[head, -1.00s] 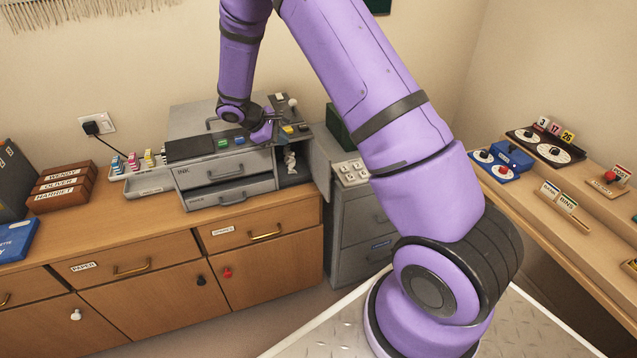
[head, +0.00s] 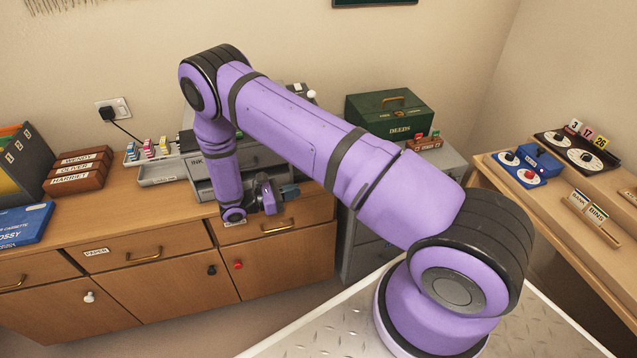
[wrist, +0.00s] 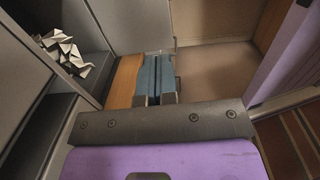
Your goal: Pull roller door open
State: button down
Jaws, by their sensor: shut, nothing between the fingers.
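The grey machine (head: 205,187) with an INK drawer stands on the wooden cabinet, largely hidden behind my arm. In the wrist view its open side compartment (wrist: 38,97) is at the left, with a crumpled white paper shape (wrist: 70,58) inside. A grey panel (wrist: 98,38), which looks like the roller door, stands beside this opening. My gripper (head: 288,192) is in front of the machine's right end, above the cabinet edge. In the wrist view my gripper (wrist: 155,82) shows two blue fingers together, empty, to the right of the panel. I cannot tell whether they touch it.
A green DEEDS box (head: 390,115) and a small red and green item (head: 423,141) sit on the grey filing cabinet (head: 365,215) to the right. An ink bottle tray (head: 160,172) is at the machine's left.

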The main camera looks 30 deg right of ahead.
jog(key=x, duration=1.3)
jog(key=shift+d, duration=0.3)
jog(key=shift+s, duration=0.1)
jog(key=shift+s+d+n+t, duration=0.25)
jog(key=shift+d+n+t, duration=0.15)
jog(key=shift+d+t, duration=0.3)
jog(key=shift+s+d+n+t, duration=0.25)
jog(key=shift+d+n+t, duration=0.2)
jog(key=shift+d, duration=0.35)
jog(key=a, duration=1.4)
jog(key=shift+s, duration=0.3)
